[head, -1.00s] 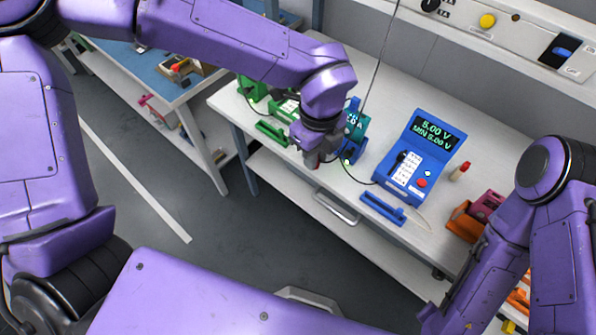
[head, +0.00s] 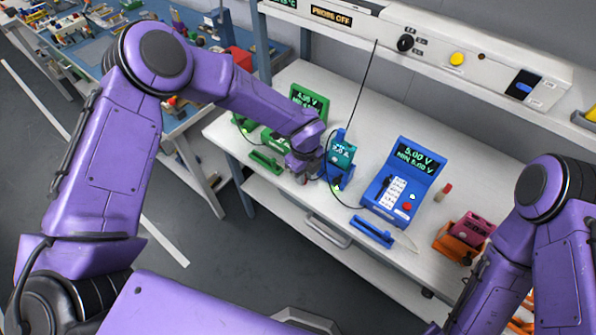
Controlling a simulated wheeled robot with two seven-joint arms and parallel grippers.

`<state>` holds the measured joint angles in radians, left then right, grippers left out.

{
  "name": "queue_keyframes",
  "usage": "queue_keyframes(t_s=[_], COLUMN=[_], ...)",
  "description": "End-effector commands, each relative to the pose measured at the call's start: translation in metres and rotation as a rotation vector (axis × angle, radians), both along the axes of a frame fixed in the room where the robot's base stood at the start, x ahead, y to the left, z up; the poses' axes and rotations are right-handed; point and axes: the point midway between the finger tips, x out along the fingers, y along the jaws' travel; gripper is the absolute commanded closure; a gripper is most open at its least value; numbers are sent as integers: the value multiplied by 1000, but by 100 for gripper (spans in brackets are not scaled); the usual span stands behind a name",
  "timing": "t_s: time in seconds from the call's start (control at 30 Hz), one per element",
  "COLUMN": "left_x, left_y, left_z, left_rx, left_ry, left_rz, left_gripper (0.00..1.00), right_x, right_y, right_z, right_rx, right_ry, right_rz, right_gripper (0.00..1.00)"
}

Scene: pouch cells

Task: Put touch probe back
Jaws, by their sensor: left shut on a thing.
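My left gripper (head: 304,176) reaches down over the front of the white bench, between the green tester and the small teal unit (head: 342,154). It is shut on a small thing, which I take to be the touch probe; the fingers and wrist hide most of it. A thin dark cable (head: 364,85) runs from the upper console down to the area by this gripper. A blue upright part (head: 337,138) stands at the teal unit, just right of the gripper. My right arm shows at the right, but its gripper is out of view.
A green tester (head: 310,104) with a green tray (head: 266,162) stands to the left. A blue meter (head: 402,180) reading 5.00 V and a blue tray (head: 372,232) are to the right. Orange and pink bins (head: 472,228) lie farther right. The console sign (head: 331,17) reads PROBE OFF.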

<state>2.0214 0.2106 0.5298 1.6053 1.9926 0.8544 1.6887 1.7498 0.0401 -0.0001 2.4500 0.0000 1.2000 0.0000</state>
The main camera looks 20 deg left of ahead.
Motion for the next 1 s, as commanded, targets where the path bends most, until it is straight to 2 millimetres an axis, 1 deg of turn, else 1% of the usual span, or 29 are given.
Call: queue_keyframes(t_s=[0.1,0.3,0.43,0.47,0.5,0.53,0.8,0.87,0.93,1.0], left_x=[0,0,0,0,0,0,0,0,1,1], left_y=[1,1,1,1,1,1,1,1,1,1], left_z=[-9,-10,-15,-14,-13,-13,-11,-5,1,16], left_rx=[0,-1,-1,0,-1,-1,-1,0,-2,-3], left_ry=[-1,-2,-2,-2,-2,-2,-2,-2,-6,-7], left_rz=[2,3,3,3,3,3,3,3,4,4], left_gripper=[100,100,100,76,63,57,57,57,57,57], right_x=[0,0,0,0,0,0,0,0,0,0], right_y=[0,0,0,0,0,0,0,0,0,0], right_z=[3,2,-4,-2,-2,-2,0,6,-2,-6], right_rx=[0,0,0,0,0,0,0,0,0,0], right_ry=[0,0,0,0,0,0,0,0,0,0], right_rz=[0,0,0,0,0,0,0,0,0,0], right_gripper=[57,57,57,57,57,57,57,57,57,57])
